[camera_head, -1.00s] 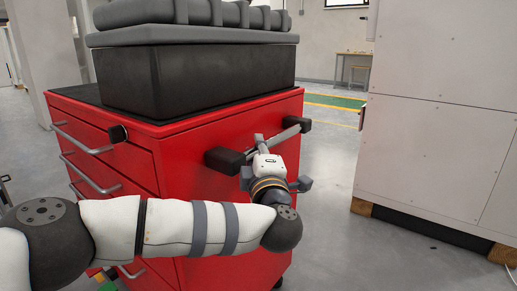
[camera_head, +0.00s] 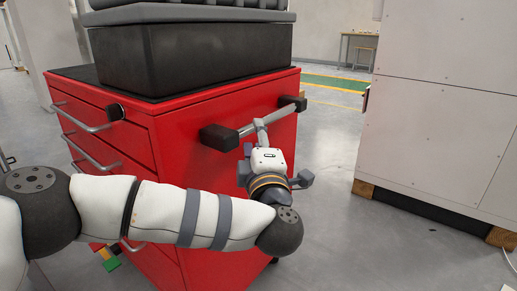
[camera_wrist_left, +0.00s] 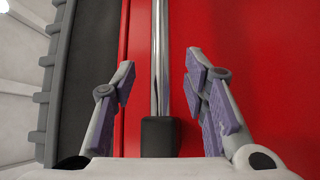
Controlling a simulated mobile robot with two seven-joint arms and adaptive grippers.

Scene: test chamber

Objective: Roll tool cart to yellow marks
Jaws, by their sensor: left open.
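The red tool cart (camera_head: 205,165) stands at the left and centre of the head view, with drawers on its left face. A metal push handle (camera_head: 262,120) with black end mounts is on its right face. My left gripper (camera_head: 262,135) is at this handle, near its middle. In the left wrist view the open fingers (camera_wrist_left: 163,95) stand on either side of the handle bar (camera_wrist_left: 160,60), apart from it, with the red side panel behind. My right gripper is not in view. No yellow marks are clearly seen at the cart's wheels.
A black case (camera_head: 190,60) with a grey lid sits on the cart. A large pale cabinet (camera_head: 440,110) on wooden blocks stands at the right. Clear grey floor (camera_head: 335,160) lies between them. A green floor lane with yellow edges (camera_head: 335,82) and a table (camera_head: 357,45) are farther back.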

